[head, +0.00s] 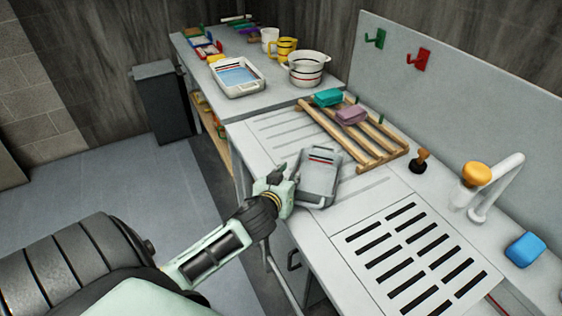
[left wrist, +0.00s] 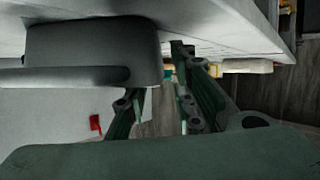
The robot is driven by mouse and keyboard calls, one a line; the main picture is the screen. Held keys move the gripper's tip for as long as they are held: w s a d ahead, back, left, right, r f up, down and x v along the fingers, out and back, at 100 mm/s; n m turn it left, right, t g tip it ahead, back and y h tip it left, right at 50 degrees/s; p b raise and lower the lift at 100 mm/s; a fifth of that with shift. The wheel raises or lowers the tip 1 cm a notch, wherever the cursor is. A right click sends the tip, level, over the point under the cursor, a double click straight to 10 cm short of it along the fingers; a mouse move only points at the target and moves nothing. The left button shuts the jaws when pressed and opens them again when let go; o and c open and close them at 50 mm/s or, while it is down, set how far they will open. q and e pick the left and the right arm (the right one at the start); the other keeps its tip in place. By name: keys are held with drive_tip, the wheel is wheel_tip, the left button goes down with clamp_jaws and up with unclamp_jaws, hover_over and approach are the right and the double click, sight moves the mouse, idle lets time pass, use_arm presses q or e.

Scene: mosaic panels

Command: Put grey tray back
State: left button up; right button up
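The grey tray (head: 318,182) lies at the left edge of the white drainer counter, in front of the wooden rack, with a red and dark stripe inside its far end. My left gripper (head: 283,177) is at the tray's left side, very close to its rim. In the left wrist view the tray (left wrist: 92,48) fills the upper left and covers part of one finger. The fingers of my left gripper (left wrist: 160,75) stand apart with a gap between them; whether they touch the tray is unclear. My right gripper is not in view.
A wooden rack (head: 352,136) holds a teal block (head: 328,97) and a mauve block (head: 351,115). A white tray (head: 237,88), a pot (head: 307,72) and mugs stand on the far table. A slotted drain (head: 410,260), brush (head: 420,162) and tap (head: 497,188) are to the right.

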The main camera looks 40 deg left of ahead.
use_arm(q)
drive_tip(key=b+v, duration=0.1)
drive_tip(key=v, duration=0.8)
drive_tip(key=shift+s, duration=0.15)
drive_tip(key=shift+d+r, duration=0.1)
drive_tip(key=s+d+f+m+g+h, duration=0.2)
drive_tip(key=s+d+f+m+g, duration=0.3)
drive_tip(key=s+d, duration=0.4)
drive_tip(key=s+d+f+m+g+h, duration=0.2)
drive_tip(key=s+d+f+g+h, duration=0.15)
drive_tip(key=s+d+f, duration=0.45)
wheel_tip(320, 180, down, 23)
drive_tip(key=s+a+g, duration=0.2)
drive_tip(key=s, duration=0.1)
drive_tip(key=s+a+f+g+y, duration=0.1)
drive_tip(key=s+a+f, duration=0.1)
drive_tip(key=s+f, duration=1.4)
drive_tip(key=shift+s+a+f+m, duration=0.3)
drive_tip(key=shift+a+f, duration=0.1)
drive_tip(key=shift+f, duration=0.25)
